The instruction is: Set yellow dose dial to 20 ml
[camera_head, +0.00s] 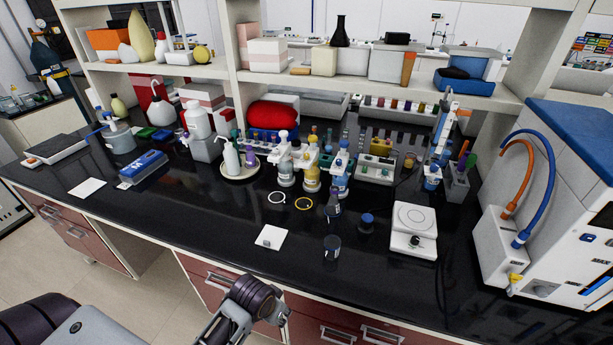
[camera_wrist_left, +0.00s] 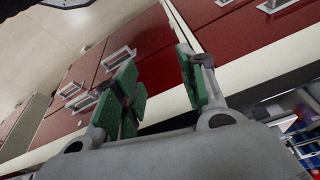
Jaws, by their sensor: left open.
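Three dispenser-topped bottles stand side by side on the black bench in the head view: a white one (camera_head: 286,172), a yellow one (camera_head: 311,180) and a blue one (camera_head: 338,178). The yellow dose dial is too small to make out on the yellow bottle's dispenser. My left gripper (camera_head: 276,314) is low at the front of the bench, well short of the bottles, and shows only partly there. In the left wrist view its green-padded fingers (camera_wrist_left: 165,82) are apart with nothing between them, against the drawer fronts. My right gripper is not in view.
A white balance (camera_head: 414,231) stands right of the bottles. Small jars (camera_head: 332,248), a white pad (camera_head: 271,237) and two rings (camera_head: 303,203) lie in front of them. Shelf posts (camera_head: 233,90) rise behind.

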